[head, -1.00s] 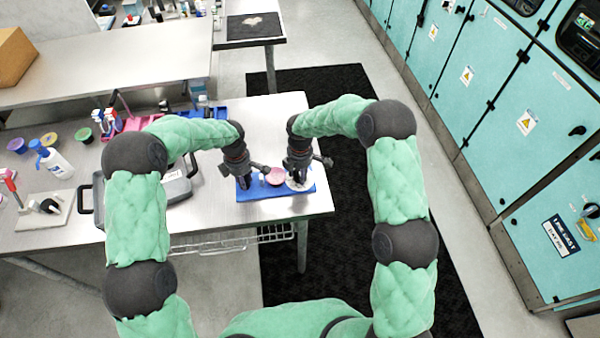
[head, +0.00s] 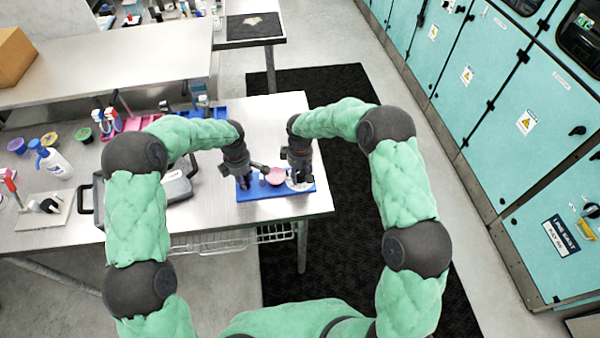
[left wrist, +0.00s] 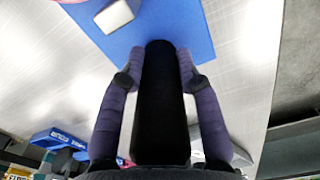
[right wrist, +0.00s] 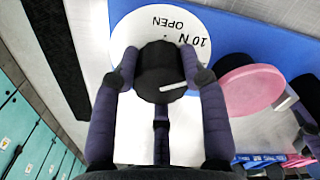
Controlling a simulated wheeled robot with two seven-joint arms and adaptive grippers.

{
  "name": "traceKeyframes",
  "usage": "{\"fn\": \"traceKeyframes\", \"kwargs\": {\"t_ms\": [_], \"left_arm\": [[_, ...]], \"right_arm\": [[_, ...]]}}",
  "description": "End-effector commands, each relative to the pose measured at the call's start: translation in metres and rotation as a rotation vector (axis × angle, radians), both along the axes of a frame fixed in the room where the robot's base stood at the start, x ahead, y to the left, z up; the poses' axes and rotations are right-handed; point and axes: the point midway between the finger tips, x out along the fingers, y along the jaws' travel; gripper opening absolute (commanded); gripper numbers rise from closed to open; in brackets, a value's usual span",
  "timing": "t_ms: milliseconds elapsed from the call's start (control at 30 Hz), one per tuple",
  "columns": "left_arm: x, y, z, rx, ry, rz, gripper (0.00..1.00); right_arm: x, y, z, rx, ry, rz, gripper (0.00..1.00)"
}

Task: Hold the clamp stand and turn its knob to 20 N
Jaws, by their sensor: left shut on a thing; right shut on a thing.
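The clamp stand's blue base (head: 264,191) lies near the table's right front corner. My left gripper (head: 243,182) is shut on its black post; in the left wrist view the fingers (left wrist: 160,68) press both sides of the post (left wrist: 160,110). My right gripper (head: 300,181) is shut on the black knob (right wrist: 155,62), above a white dial (right wrist: 128,125). The dial shows "10 N" and "OPEN" at the top of the right wrist view. The knob's white mark points right there, away from "10 N". A 20 N label cannot be seen. A pink disc (head: 276,176) sits between the grippers.
A grey case (head: 178,187) with a handle lies left of the stand. A spray bottle (head: 55,162), several coloured cups and a red-handled device on a pale board (head: 45,210) stand further left. Pink and blue trays are behind. The table's right edge is close to the stand.

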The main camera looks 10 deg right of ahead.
Motion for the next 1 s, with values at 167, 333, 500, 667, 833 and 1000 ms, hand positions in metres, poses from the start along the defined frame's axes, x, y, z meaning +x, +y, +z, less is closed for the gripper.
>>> {"fn": "traceKeyframes", "kwargs": {"t_ms": [167,333,500,667,833,1000], "left_arm": [[-0.0007,0.0002,-0.0005,0.001,0.002,0.0,0.0],[-0.0006,0.0002,-0.0005,0.001,0.002,0.0,0.0],[-0.0006,0.0002,-0.0005,0.001,0.002,0.0,0.0],[-0.0005,0.0001,-0.0005,0.001,0.002,0.0,0.0],[-0.0005,0.0,-0.0004,0.0,0.001,0.0,0.0],[-0.0005,-0.0001,-0.0004,0.0,0.001,0.0,0.0]], "right_arm": [[-0.0005,0.0001,-0.0007,0.0,0.001,-0.169,0.11],[-0.0003,0.0002,-0.0006,0.001,0.001,-0.33,0.11],[-0.0004,0.0004,-0.0006,0.001,0.001,-0.492,0.11],[-0.0008,0.0007,-0.0011,0.0,0.001,-0.641,0.11],[-0.0005,0.0009,-0.0007,0.001,0.001,-0.786,0.11],[-0.0006,0.0011,-0.0007,0.0,0.001,-0.903,0.11]]}}
